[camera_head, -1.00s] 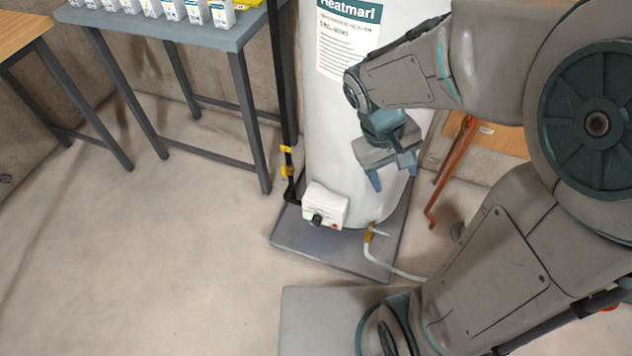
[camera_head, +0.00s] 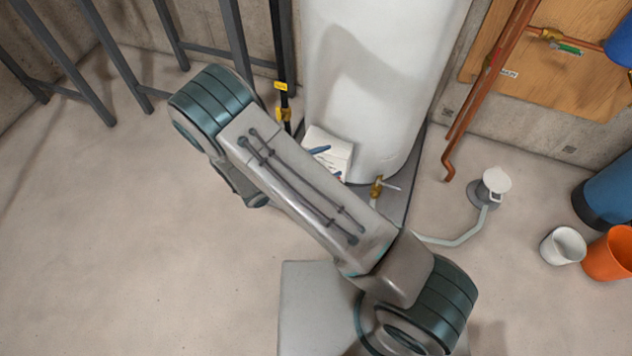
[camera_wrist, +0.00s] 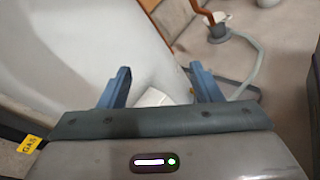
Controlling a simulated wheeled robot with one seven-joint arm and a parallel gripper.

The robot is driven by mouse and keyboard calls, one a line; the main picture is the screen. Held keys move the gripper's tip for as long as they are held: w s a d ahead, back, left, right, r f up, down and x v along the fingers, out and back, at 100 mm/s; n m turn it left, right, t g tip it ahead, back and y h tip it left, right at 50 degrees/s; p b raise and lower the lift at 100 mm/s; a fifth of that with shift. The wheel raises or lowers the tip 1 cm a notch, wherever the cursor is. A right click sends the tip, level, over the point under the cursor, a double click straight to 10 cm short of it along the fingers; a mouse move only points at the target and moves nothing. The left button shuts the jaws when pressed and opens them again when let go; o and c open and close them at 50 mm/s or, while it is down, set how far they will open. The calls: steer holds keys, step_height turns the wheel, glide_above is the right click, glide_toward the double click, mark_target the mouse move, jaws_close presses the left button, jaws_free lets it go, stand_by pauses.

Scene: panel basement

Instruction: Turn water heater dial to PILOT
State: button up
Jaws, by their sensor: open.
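The water heater (camera_head: 375,80) is a tall white cylinder, and its lower side also shows in the wrist view (camera_wrist: 85,40). The white control box (camera_head: 327,143) sits low on its front. My forearm hides much of the box's front, and the dial is out of sight. My gripper (camera_wrist: 160,68) is open, with its two blue fingers apart and nothing held. A small pale part of the box (camera_wrist: 153,97) shows between the fingers in the wrist view. In the head view, blue fingertips show against the box; I cannot tell whether they touch it.
A black gas pipe with a yellow tag (camera_head: 281,87) stands left of the box. A brass drain valve (camera_head: 377,187) sticks out at the right. Floor at left is clear.

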steer(key=s+a+f+n+t+y+b, duration=0.1)
steer(key=a+f+n+t+y+b, duration=0.2)
steer(key=f, duration=0.5)
steer(key=a+f+n+t+y+b, duration=0.2)
steer(key=f+n+t, duration=0.15)
steer(key=f, duration=0.35)
steer(key=s+a+f+n+t+y+b, duration=0.1)
steer(key=a+f+n+t+y+b, duration=0.15)
steer(key=f+n, duration=0.4)
steer(key=w+d+b, duration=0.1)
steer(key=w, duration=0.3)
steer(key=w+d+f+m+b, duration=0.1)
steer(key=w+d, duration=0.1)
steer(key=w, duration=0.2)
steer(key=w+d+m+b, duration=0.1)
steer(key=w+b, duration=0.1)
steer(key=w, duration=0.2)
steer(key=shift+w+d+f, duration=0.2)
steer(key=shift+w+d, duration=0.05)
steer(key=shift+w, duration=0.15)
steer(key=c, duration=1)
